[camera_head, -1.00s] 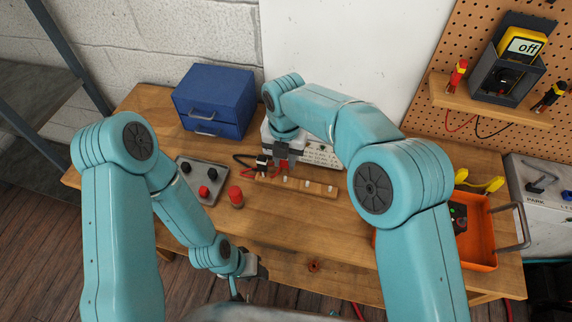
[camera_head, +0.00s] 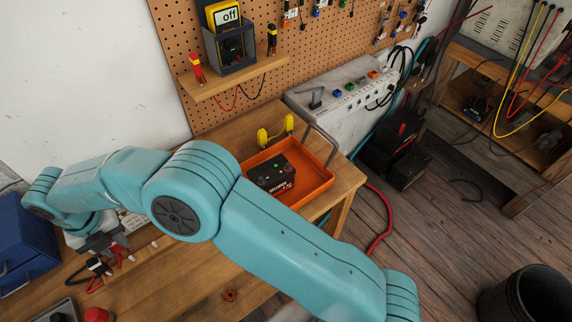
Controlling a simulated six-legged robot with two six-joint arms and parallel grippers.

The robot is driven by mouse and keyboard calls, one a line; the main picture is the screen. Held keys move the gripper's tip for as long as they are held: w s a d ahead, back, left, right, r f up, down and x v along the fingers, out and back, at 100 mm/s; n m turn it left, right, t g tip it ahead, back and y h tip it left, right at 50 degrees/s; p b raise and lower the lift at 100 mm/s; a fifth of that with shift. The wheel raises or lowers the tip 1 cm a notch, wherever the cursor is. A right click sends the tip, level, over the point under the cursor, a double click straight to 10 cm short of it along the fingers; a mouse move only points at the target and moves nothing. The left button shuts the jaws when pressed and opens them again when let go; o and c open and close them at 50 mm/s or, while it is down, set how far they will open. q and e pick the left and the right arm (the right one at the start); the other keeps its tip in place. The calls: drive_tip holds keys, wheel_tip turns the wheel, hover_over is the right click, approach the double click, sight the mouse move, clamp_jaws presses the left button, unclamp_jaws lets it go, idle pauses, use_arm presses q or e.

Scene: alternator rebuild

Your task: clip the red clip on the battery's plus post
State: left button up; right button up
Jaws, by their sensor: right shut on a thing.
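My right gripper (camera_head: 104,248) is at the far left, pointing down over the wooden bench. It is shut on the red clip (camera_head: 117,254), which is small and partly hidden by the jaws. A black clip (camera_head: 96,266) sits just left of it, with a dark lead looping beside it. A black block with pale lettering and a green spot, which looks like the battery (camera_head: 271,176), sits in the orange tray (camera_head: 318,184) at the bench's right end. Its plus post cannot be told for sure. The gripper is well left of the tray. My left gripper is out of view.
My right forearm crosses the bench in front of the tray. A yellow-handled thing (camera_head: 275,131) stands behind the tray. A blue drawer box (camera_head: 22,245) stands left of the gripper.

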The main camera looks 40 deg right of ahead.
wheel_tip(320, 180, up, 7)
drive_tip(key=p, duration=0.5)
wheel_tip(320, 180, up, 4)
drive_tip(key=shift+r+b, duration=0.2)
drive_tip(key=shift+b, duration=0.15)
drive_tip(key=d+f+m+b, duration=0.1)
drive_tip(key=d+b, duration=0.2)
drive_tip(key=m+b, duration=0.9)
drive_tip(key=m, duration=0.2)
hover_over(288, 164)
wheel_tip(288, 164, down, 4)
drive_tip(key=shift+r, duration=0.1)
drive_tip(key=shift+w+f, duration=0.15)
drive_tip(key=shift+f, duration=0.2)
drive_tip(key=shift+f+b, duration=0.1)
drive_tip(key=shift+b, duration=0.2)
drive_tip(key=shift+s, duration=0.2)
drive_tip(key=shift+w, duration=0.15)
